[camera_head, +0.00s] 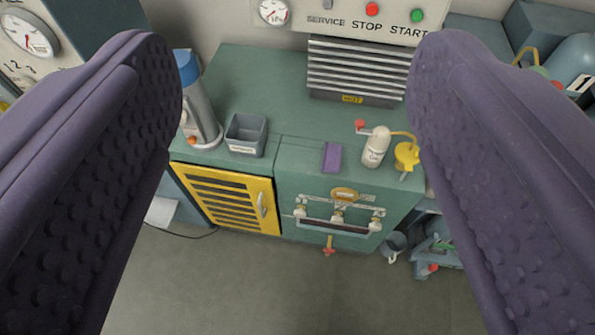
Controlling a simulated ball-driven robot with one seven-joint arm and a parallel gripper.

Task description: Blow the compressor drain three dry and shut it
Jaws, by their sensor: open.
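My gripper (296,70) is open; its two purple, dimpled fingers frame the view with nothing between them, well above and in front of a green cabinet (270,90). The cabinet front carries a pale rack with several small white fittings (338,217) and a yellow tag (344,194). Below it hangs a short yellow stem with a red handle (329,251). I cannot read any numbers there, so I cannot tell which drain is three or whether it is open. STOP and START buttons, red (372,9) and green (417,15), sit on the back panel.
On the cabinet top stand a blue-grey cylinder (200,105), a small open bin (246,134), a purple block (332,157), a white bottle (376,147) and a yellow funnel-like piece (406,156). A yellow louvred door (224,199) is at left. The floor (230,290) in front is clear.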

